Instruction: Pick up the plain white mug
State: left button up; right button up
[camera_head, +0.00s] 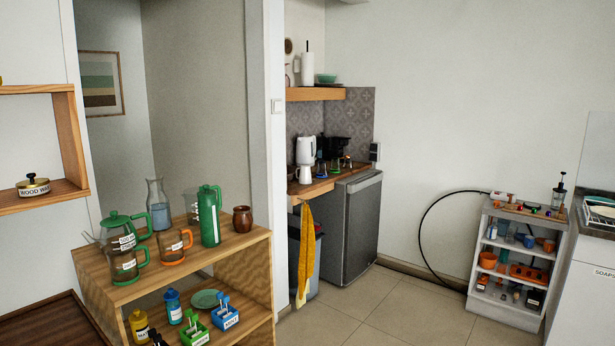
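A small white vessel (304,174), which looks like a plain white mug, stands on the wooden counter at the centre of the head view. It is near the counter's front left corner, in front of a white kettle (305,150). It is small in the picture, so I cannot make out its details. Neither of my grippers shows in this view.
A wooden shelf unit (245,252) with a green flask (210,216), jugs and bottles stands in the near left. A yellow towel (305,255) hangs below the counter beside a grey fridge (361,230). A small white shelf (522,305) stands right. Tiled floor between is clear.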

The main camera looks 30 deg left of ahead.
aim_at(305, 175)
jog(key=i+j+u, duration=0.1)
jog(key=i+u, duration=0.15)
jog(key=i, duration=0.55)
jog(key=i+u, duration=0.15)
jog(key=i, duration=1.35)
jog(key=i+l+u, duration=0.1)
jog(key=i, duration=1.4)
jog(key=i+l+u, duration=0.1)
jog(key=i+u, duration=0.35)
jog(key=i+l+u, duration=0.3)
jog(key=i+u, duration=0.15)
jog(key=i+l+u, duration=0.7)
jog(key=l+u, duration=0.25)
jog(key=i+l+u, duration=0.2)
jog(key=l+u, duration=0.25)
jog(key=l, duration=0.25)
